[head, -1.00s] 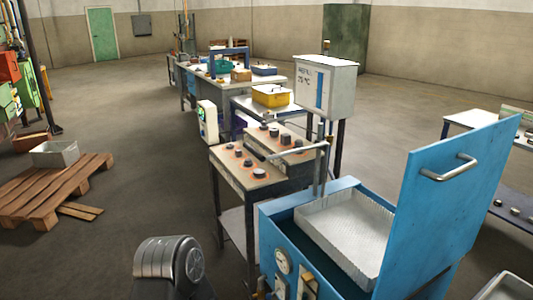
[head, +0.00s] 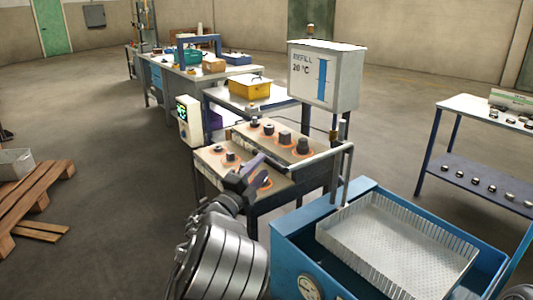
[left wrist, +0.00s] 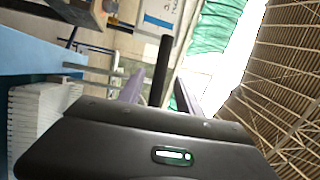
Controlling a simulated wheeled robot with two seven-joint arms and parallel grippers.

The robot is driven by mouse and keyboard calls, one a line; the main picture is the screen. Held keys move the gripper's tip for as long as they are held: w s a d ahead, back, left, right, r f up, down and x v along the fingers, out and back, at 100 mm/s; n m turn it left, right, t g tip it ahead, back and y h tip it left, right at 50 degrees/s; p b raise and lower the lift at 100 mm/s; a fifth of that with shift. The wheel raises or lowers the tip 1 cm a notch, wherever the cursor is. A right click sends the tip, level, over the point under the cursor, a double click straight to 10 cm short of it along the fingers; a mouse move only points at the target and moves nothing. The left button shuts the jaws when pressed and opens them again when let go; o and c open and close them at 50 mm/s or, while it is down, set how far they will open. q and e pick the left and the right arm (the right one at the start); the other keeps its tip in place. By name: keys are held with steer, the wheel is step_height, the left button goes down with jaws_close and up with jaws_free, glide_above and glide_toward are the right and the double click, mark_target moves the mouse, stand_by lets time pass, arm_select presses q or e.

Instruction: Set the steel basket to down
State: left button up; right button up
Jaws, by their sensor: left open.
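The steel basket (head: 400,245) is a pale, ribbed, open tray at the mouth of the blue tank (head: 300,250), its upper rim about level with the tank's top or slightly above. A grey lever bar (head: 310,160) runs left from a post at the tank's back edge. My left gripper (head: 252,174) is open at the bar's left end. In the left wrist view, the lever's black grip (left wrist: 161,70) stands between the two spread fingers (left wrist: 158,90), with gaps visible on both sides. The basket's ribbed side (left wrist: 40,120) shows at left there. My right gripper is not in view.
A bench with dark knobs or weights (head: 285,140) stands just behind my left gripper. A white refill box (head: 325,75) rises behind the tank. A yellow bin (head: 249,87) sits farther back. A wooden pallet (head: 30,205) lies at left; the floor between is clear.

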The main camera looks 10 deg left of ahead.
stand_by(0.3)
arm_select(q)
steer(key=p+x, duration=0.2)
steer(key=x, duration=0.5)
steer(key=shift+w, duration=0.35)
steer(key=shift+d, duration=0.1)
steer(key=shift+c, duration=0.4)
jaws_close()
stand_by(0.7)
